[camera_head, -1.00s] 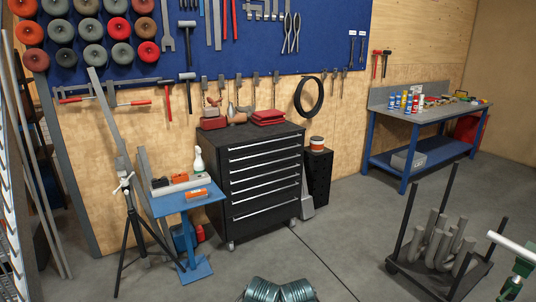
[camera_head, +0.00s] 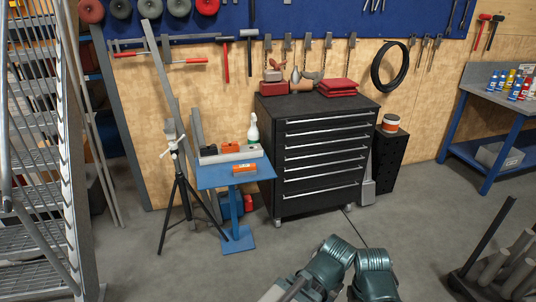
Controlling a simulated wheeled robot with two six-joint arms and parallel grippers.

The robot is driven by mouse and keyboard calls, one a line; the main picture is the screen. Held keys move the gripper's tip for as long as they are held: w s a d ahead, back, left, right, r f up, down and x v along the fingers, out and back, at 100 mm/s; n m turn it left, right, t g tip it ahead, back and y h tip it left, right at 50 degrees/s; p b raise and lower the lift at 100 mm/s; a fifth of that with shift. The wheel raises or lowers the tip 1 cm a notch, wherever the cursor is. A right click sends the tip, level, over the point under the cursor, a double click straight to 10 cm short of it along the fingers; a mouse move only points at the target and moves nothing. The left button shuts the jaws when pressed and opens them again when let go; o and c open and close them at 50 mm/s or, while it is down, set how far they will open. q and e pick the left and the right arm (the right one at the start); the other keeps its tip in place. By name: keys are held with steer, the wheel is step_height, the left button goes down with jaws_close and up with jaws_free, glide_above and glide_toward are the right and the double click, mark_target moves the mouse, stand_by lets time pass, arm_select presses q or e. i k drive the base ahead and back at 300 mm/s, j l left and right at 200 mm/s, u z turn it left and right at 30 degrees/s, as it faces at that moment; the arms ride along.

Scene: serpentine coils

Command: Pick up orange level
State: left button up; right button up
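A small blue stand (camera_head: 207,181) is left of centre, in front of the wood wall. An orange block-shaped item (camera_head: 244,169), which looks like the orange level, lies near its front edge. A second orange item (camera_head: 229,147) sits behind it, beside a black item (camera_head: 208,150) on a grey bar (camera_head: 250,154). At the bottom middle, teal parts of my own arms (camera_head: 330,258) show. Neither gripper's fingers are in view, and nothing is seen touching the orange items.
A black tripod (camera_head: 178,205) stands just left of the stand. A black drawer cabinet (camera_head: 320,155) stands to its right. Metal stairs (camera_head: 40,150) rise at far left. A dark rack with grey pipes (camera_head: 510,265) is at lower right. The floor in front of the stand is clear.

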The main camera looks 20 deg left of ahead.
mark_target(247, 169)
steer(key=i+l+u, duration=0.15)
steer(key=i, duration=1.05)
steer(key=i+u, duration=0.3)
steer(key=i+l+u, duration=0.5)
steer(key=i+u, duration=0.25)
steer(key=i+l+u, duration=0.2)
steer(key=u, duration=0.2)
steer(key=i+l+u, duration=0.25)
steer(key=l+u, duration=0.2)
steer(key=i+l+u, duration=0.15)
steer(key=l, duration=0.2)
steer(key=i+l+u, duration=0.2)
steer(key=l, duration=0.2)
steer(key=l+u, duration=0.15)
steer(key=l, duration=0.2)
